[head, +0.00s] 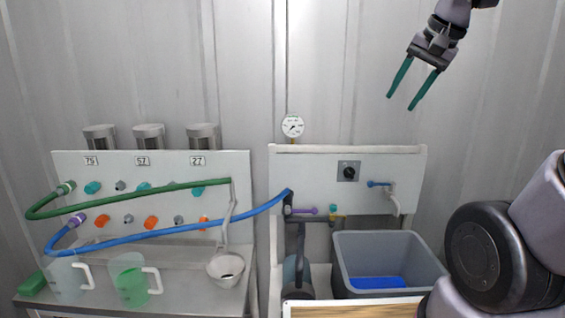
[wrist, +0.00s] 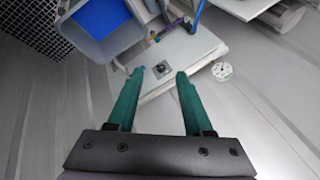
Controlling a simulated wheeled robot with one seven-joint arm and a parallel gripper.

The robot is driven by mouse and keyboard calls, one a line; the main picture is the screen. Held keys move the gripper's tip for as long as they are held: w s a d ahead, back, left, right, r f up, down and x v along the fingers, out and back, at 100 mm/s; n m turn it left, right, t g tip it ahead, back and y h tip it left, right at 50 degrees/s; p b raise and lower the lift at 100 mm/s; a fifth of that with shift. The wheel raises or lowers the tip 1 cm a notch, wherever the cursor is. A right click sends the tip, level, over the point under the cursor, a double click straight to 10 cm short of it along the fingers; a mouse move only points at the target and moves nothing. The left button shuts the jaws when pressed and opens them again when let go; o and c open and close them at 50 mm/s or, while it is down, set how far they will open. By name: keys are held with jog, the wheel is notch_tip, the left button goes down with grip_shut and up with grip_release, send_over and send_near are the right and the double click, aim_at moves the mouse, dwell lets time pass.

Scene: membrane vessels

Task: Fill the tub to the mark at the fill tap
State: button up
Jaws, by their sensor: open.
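The grey tub (head: 388,247) stands at the right of the bench in the head view, with a blue patch (head: 377,283) at its bottom. It also shows at the upper left of the wrist view (wrist: 122,40). The fill tap (head: 394,199) is a pale spout on the right panel above the tub, with a blue lever (head: 378,183) beside it. I cannot make out a fill mark on the tub. My gripper (head: 400,101) is open and empty, high above the right panel and apart from it. Its teal fingers also show in the wrist view (wrist: 160,75).
The right panel holds a black knob (head: 348,172), a pressure gauge (head: 292,126) and a purple valve handle (head: 303,210). A blue hose (head: 180,236) and a green hose (head: 140,192) cross the left panel. Air around my gripper is clear.

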jog(key=s+a+f+n+t, duration=0.1)
jog(key=s+n, duration=0.1)
jog(key=s, duration=0.4)
jog(key=shift+s+a, duration=0.15)
jog(key=shift+s, duration=0.15)
jog(key=shift+s+f+n, duration=0.25)
jog(key=shift+s+n, duration=0.05)
jog(key=shift+s, duration=0.15)
jog(key=shift+c, duration=0.2)
jog(key=m+g+h, duration=0.2)
jog(key=m+g, duration=0.5)
jog(key=m, duration=0.7)
send_over(381, 184)
notch_tip(381, 184, down, 23)
jog(key=f, duration=1)
jog(key=shift+w+a, duration=0.25)
jog(key=shift+w, duration=0.15)
jog(key=shift+c, duration=0.3)
